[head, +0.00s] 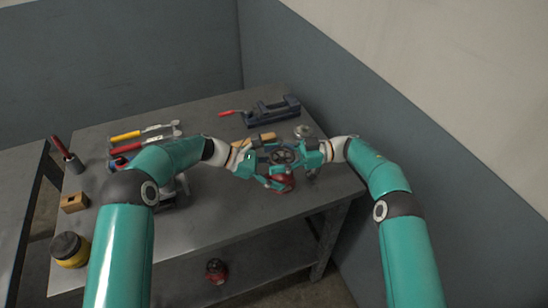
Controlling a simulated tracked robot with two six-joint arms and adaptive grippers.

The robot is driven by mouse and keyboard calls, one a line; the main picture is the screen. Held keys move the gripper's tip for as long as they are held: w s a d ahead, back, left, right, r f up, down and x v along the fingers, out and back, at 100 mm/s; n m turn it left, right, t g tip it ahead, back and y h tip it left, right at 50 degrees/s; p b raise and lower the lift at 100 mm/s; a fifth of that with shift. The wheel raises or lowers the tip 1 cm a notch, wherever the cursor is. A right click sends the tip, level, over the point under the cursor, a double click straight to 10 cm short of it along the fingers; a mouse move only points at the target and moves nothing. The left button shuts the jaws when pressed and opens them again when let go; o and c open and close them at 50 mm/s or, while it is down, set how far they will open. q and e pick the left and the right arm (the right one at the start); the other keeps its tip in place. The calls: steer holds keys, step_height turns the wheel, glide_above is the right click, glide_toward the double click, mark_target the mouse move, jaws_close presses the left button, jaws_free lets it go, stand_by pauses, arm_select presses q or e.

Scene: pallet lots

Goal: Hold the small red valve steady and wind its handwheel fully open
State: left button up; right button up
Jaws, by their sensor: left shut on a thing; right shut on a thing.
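The small red valve (284,181) is held above the right part of the grey workbench, and its dark handwheel (282,156) faces up. My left gripper (272,180) comes in from the left and is shut on the red valve body. My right gripper (298,157) comes in from the right and is shut at the handwheel, on its right side. The fingers hide parts of the valve body and the wheel's rim. I cannot tell how far the wheel is wound.
The workbench (222,220) holds a dark blue vise (272,111) at the back, yellow-handled (125,136) and red-handled (124,149) tools, a wooden block (75,202) and a yellow-and-black jar (70,250). Another red item (216,270) lies below. A wall stands close on the right.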

mark_target(275, 156)
steer(key=shift+r, duration=0.1)
steer(key=o, duration=1.1)
step_height(275, 156, up, 10)
steer(key=shift+f, duration=0.1)
